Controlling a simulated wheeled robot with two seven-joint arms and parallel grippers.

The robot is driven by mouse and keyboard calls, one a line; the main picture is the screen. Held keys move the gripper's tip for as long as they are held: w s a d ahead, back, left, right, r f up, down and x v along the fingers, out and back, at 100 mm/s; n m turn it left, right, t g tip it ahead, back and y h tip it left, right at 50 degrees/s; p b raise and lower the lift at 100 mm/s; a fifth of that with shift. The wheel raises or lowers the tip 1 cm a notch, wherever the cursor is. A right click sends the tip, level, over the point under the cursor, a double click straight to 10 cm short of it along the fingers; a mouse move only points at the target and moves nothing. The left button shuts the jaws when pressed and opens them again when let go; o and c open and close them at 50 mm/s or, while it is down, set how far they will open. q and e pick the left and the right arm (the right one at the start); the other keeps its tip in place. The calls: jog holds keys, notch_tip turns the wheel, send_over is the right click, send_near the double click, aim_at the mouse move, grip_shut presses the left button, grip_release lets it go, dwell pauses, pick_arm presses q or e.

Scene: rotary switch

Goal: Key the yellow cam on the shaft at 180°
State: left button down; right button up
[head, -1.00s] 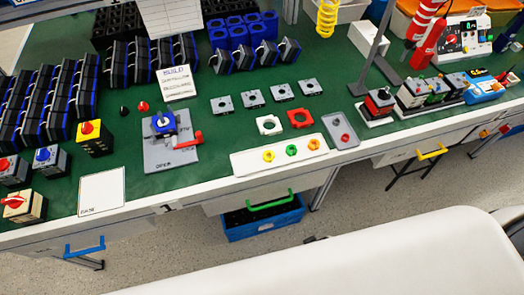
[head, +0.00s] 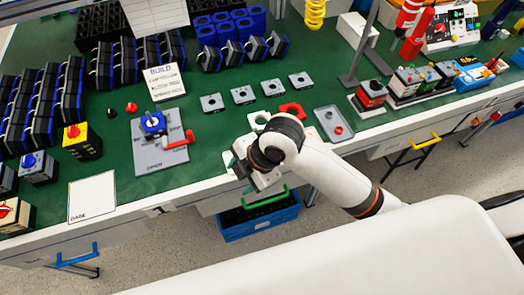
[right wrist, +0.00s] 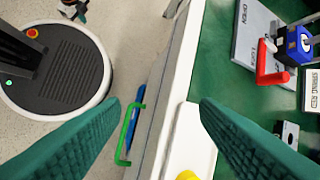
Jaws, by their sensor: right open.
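The yellow cam (right wrist: 187,175) shows in part at the bottom edge of the right wrist view, on a white tray (right wrist: 192,135). In the head view my right arm hides the cams and most of that tray. The blue switch block (head: 152,124) with its upright shaft stands on a grey plate (head: 160,155) with a red crank handle (head: 178,140); it also shows in the right wrist view (right wrist: 299,42). My right gripper (head: 238,168) is over the tray area. Its green fingers (right wrist: 157,108) are wide apart and empty. My left gripper is out of view.
Grey square plates (head: 243,95) lie in a row behind the tray. The white card marked BASE (head: 92,197) is front left. Several dark blocks fill the back left.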

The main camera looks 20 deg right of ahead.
jog(key=w+d+r+n+g+h, duration=0.3)
jog(key=w+d+r+n, duration=0.5)
jog(key=n, duration=0.8)
jog(key=shift+t+h, duration=0.3)
jog(key=shift+h, duration=0.4)
jog(key=f, duration=0.8)
jog(key=f+p, duration=0.1)
jog(key=f, duration=0.3)
jog(key=shift+w+a+f, duration=0.15)
jog(key=shift+w+a, duration=0.1)
jog(key=shift+c, duration=0.6)
jog(key=c, duration=0.9)
